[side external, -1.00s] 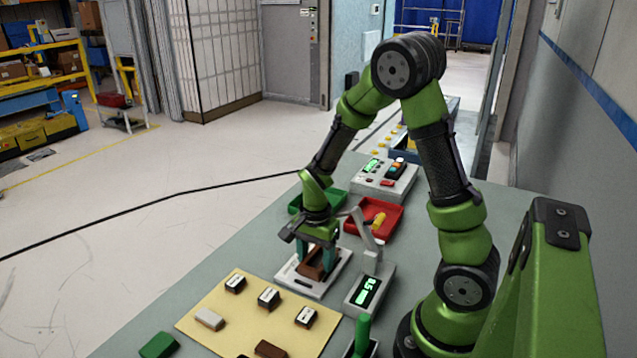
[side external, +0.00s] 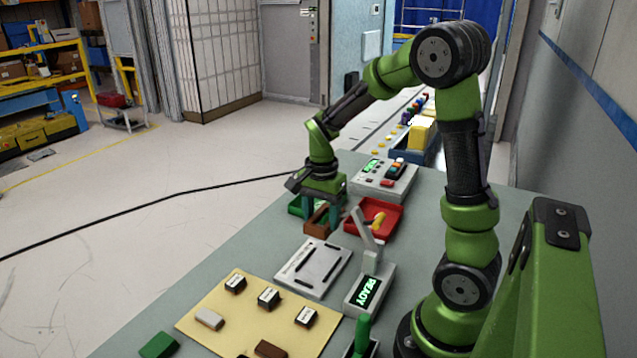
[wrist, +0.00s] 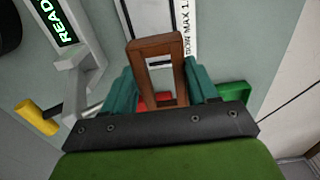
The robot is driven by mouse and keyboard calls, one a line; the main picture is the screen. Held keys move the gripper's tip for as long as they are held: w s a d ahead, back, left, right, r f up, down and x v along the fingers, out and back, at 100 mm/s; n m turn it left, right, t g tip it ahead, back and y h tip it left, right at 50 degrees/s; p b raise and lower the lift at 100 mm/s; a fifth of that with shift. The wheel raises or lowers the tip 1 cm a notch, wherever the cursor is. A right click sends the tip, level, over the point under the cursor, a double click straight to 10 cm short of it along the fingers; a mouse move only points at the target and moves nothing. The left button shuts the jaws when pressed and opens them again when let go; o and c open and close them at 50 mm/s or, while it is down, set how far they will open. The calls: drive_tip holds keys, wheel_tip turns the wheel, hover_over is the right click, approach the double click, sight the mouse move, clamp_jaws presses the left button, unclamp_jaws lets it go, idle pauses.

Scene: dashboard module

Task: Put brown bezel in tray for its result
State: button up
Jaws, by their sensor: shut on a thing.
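My gripper (side external: 321,210) is shut on the brown bezel (side external: 317,222), a rectangular frame with an open middle. The wrist view shows the bezel (wrist: 158,62) between the teal fingers (wrist: 163,88). In the side view the bezel is in front of the green tray (side external: 297,206) and left of the red tray (side external: 386,213). It appears to be held above the table, though the exact height is hard to tell. The green tray is partly hidden by my gripper.
The white fixture plate (side external: 309,272) with dark slots is empty. Beside it stands a grey tester (side external: 370,290) with a raised arm, its display reading READY. A yellow mat (side external: 245,315) carries several small blocks. A control box (side external: 386,180) stands behind the trays.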

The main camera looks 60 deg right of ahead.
drive_tip(key=d+f, duration=0.1)
drive_tip(key=d, duration=0.2)
drive_tip(key=d+f, duration=0.1)
drive_tip(key=d, duration=0.2)
drive_tip(key=d+f, duration=0.2)
drive_tip(key=d, duration=0.2)
drive_tip(key=shift+s, duration=0.15)
hover_over(316, 207)
drive_tip(key=shift+f, duration=2.55)
drive_tip(key=shift+f, duration=0.15)
drive_tip(key=o, duration=1.4)
